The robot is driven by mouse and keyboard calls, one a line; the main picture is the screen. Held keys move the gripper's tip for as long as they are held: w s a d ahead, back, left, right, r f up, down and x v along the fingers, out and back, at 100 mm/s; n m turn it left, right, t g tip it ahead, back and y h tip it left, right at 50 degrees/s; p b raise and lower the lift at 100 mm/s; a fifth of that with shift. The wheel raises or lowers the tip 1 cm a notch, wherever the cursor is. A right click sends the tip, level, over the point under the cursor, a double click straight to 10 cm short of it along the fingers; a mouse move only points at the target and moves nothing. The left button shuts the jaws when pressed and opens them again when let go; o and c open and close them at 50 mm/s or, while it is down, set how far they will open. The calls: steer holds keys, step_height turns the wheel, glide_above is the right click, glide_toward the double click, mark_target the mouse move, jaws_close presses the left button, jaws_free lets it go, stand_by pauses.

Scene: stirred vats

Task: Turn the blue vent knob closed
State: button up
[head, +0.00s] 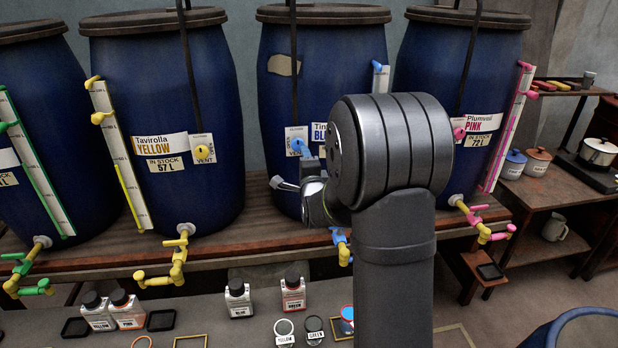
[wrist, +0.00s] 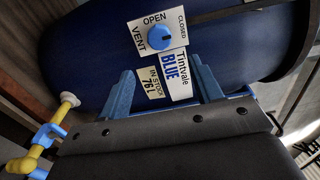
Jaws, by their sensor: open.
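The blue vent knob (wrist: 159,37) is round and sits on a white plate (wrist: 140,44) on the dark blue Tintvale BLUE vat (wrist: 90,50). The plate reads VENT, OPEN and CLOSED. A small dark mark shows on the knob, but I cannot tell which word it points to. My gripper (wrist: 166,80) is open and empty, its two blue fingers spread in front of the vat, with the knob beyond the fingertips and apart from them. In the head view the knob (head: 297,145) shows beside my arm, which covers much of the vat (head: 285,85).
A yellow vat (head: 110,80) stands left and a pink vat (head: 430,60) right, each with taps and gauges. A yellow and blue tap (wrist: 45,140) is at the lower left of the wrist view. Bottles (head: 238,300) stand on the front bench. A black rod runs down to the vent plate.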

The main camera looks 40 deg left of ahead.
mark_target(299, 146)
steer(key=v, duration=0.7)
stand_by(0.4)
steer(key=x, duration=1.7)
steer(key=shift+w+a, duration=0.2)
